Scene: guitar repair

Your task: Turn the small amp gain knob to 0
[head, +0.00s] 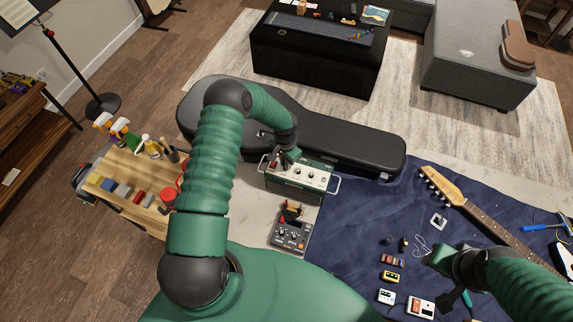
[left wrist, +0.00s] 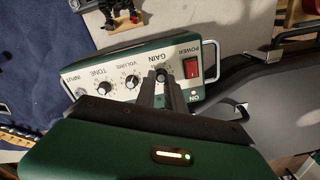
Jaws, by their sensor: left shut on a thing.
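My left gripper (head: 284,160) is over the panel and also shows in the left wrist view (left wrist: 163,82). Its fingers are shut on the gain knob (left wrist: 162,73), which they mostly cover, so its pointer setting cannot be read. My right gripper (head: 452,262) is over the blue mat; its fingers are not clear.
The black guitar case (head: 345,140) lies behind the amp. A dark pedal-like device (head: 291,235) is in front of it. The blue mat (head: 365,215) holds several small pedals and a guitar (head: 480,215) at the right. Spray bottles (head: 122,132) stand at the left.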

